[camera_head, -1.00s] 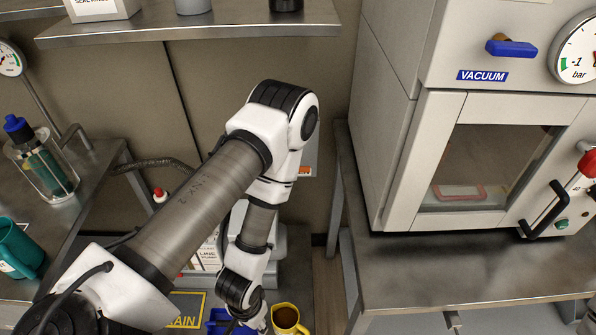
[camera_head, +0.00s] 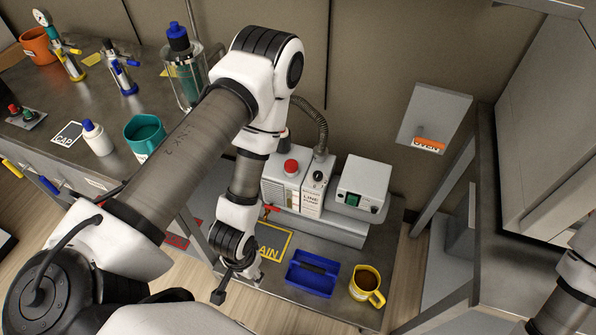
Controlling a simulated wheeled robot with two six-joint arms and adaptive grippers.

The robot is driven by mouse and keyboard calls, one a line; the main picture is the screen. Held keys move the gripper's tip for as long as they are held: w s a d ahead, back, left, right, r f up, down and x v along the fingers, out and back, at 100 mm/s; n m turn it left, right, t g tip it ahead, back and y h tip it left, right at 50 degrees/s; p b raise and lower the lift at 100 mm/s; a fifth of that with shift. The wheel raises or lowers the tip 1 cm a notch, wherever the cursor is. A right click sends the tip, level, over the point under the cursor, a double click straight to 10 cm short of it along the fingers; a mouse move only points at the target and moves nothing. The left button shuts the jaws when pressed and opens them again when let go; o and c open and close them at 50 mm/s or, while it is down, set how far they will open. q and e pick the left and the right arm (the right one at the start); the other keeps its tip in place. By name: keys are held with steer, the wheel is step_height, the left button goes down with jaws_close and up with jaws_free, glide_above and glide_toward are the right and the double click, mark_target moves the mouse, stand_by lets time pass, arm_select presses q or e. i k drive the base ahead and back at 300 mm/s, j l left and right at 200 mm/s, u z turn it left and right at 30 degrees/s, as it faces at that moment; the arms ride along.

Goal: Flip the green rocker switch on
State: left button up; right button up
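A green rocker switch (camera_head: 351,200) is on the front of a small light-grey box (camera_head: 362,183) at the middle right of the low bench. Its on or off position is too small to tell. My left gripper (camera_head: 236,284) hangs over the front of that bench, to the left of and nearer than the box, apart from the switch. Its dark fingers are small and partly hidden by the wrist, and I cannot tell whether they are open. Part of my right arm shows at the lower right edge; its gripper is out of view.
A line pump unit (camera_head: 309,195) with a red button stands left of the switch box. A blue tray (camera_head: 312,274) and a yellow mug (camera_head: 367,286) lie in front. A teal cup (camera_head: 144,135) and bottles crowd the left bench.

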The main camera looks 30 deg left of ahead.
mark_target(351, 200)
steer(key=i+j+u, duration=0.1)
steer(key=u, duration=0.15)
steer(key=k+l+z, duration=0.1)
steer(key=k+l, duration=0.3)
steer(key=k, duration=0.2)
steer(key=k+l+z, duration=0.15)
steer(key=l, duration=0.25)
steer(key=k+l+z, duration=0.1)
steer(key=l, duration=0.3)
